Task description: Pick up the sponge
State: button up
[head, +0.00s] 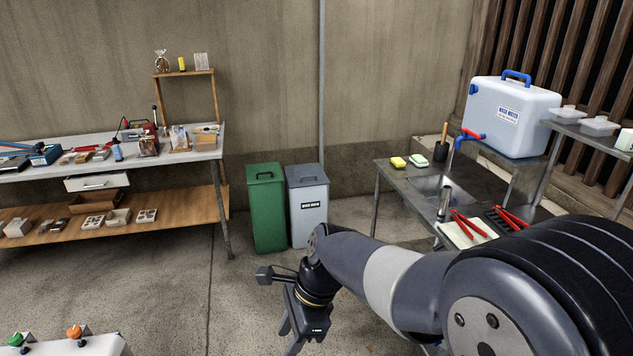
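Two small sponge-like blocks lie side by side at the back left of the metal sink table (392,180). One is a yellow sponge (398,162); the other is a pale yellow-green sponge (418,160). My gripper (289,338) hangs low over the concrete floor at the bottom centre, well to the left and in front of the sink table. It is far from both sponges. Its fingertips are partly hidden and run toward the bottom edge, so its opening is unclear. I see nothing held in it.
A black holder (441,151) with a wooden handle stands beside the sponges, near the sink basin (440,187). Red-handled tongs (468,224) lie nearer. A green bin (266,208) and a grey bin (308,205) stand by the wall. Open floor lies left of my arm.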

aim_at(398, 164)
jog(key=i+j, duration=0.1)
jog(key=i, duration=1.55)
jog(key=i+z, duration=0.3)
jog(key=z, duration=0.15)
jog(key=i+j+z, duration=0.25)
jog(key=z, duration=0.2)
jog(key=i+j+z, duration=0.2)
jog(key=z, duration=0.2)
jog(key=i+j+z, duration=0.2)
jog(key=j+z, duration=0.25)
jog(key=i+j+z, duration=0.15)
jog(key=j+z, duration=0.15)
jog(key=z, duration=0.15)
jog(key=j+z, duration=0.9)
jog(key=i+l, duration=0.05)
